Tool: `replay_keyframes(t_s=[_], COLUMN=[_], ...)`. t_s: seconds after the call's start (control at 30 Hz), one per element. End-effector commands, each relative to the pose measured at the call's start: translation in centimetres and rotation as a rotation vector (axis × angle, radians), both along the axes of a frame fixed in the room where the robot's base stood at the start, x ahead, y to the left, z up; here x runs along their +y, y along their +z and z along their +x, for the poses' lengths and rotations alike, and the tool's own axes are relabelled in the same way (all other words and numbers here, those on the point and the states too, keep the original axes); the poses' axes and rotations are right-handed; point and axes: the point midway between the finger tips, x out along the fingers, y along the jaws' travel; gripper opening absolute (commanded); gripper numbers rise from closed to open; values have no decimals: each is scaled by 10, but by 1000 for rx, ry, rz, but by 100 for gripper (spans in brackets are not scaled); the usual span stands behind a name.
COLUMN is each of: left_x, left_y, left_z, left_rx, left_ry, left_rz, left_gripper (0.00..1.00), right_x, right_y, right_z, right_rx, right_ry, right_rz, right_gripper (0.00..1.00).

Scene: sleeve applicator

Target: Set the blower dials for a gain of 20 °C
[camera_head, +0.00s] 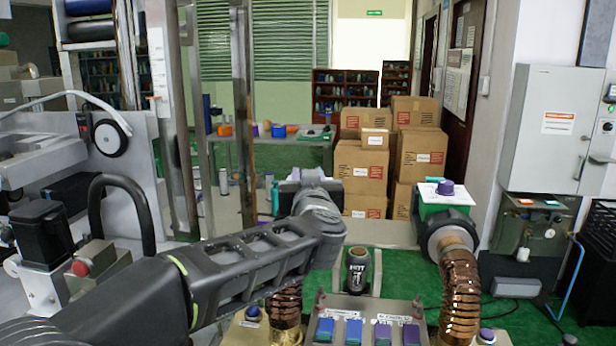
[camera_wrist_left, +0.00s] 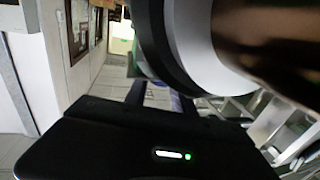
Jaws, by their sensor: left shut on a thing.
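The right blower (camera_head: 440,215) has a green housing, a white top with a purple dial (camera_head: 446,187), and a copper-brown hose (camera_head: 460,285). My left gripper (camera_head: 305,180) is at the far end of my left arm, over the place of the left blower. My wrist and arm hide most of that blower; its copper hose (camera_head: 286,312) shows below. The left gripper is shut on what seems to be the left blower's dial, mostly hidden. In the left wrist view a black-and-white round nozzle (camera_wrist_left: 205,45) is close beside the gripper. My right gripper is not in view.
A panel (camera_head: 368,310) with blue and purple blocks stands at the front, with a dark cup-like object (camera_head: 357,272) behind it. Cardboard boxes (camera_head: 362,170) are stacked at the back. A grey cabinet (camera_head: 548,140) is at the right.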

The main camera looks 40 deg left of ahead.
Motion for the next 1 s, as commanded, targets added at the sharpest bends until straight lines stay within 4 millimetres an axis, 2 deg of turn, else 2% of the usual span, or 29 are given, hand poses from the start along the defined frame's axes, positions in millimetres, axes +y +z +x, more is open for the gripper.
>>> replay_keyframes(t_s=[0.1,0.13,0.4,0.77,1.0], left_x=[0,0,0,-4,-26], left_y=[2,2,1,1,1], left_z=[0,0,0,-4,-28], left_rx=[-3,-3,-1,-2,-4], left_ry=[1,1,1,1,0], left_rz=[1,1,0,1,2], left_gripper=[0,31,52,52,52], right_x=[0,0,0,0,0], right_y=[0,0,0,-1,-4], right_z=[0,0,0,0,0], right_rx=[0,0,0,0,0], right_ry=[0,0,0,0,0], right_rz=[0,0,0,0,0], right_gripper=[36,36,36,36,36])
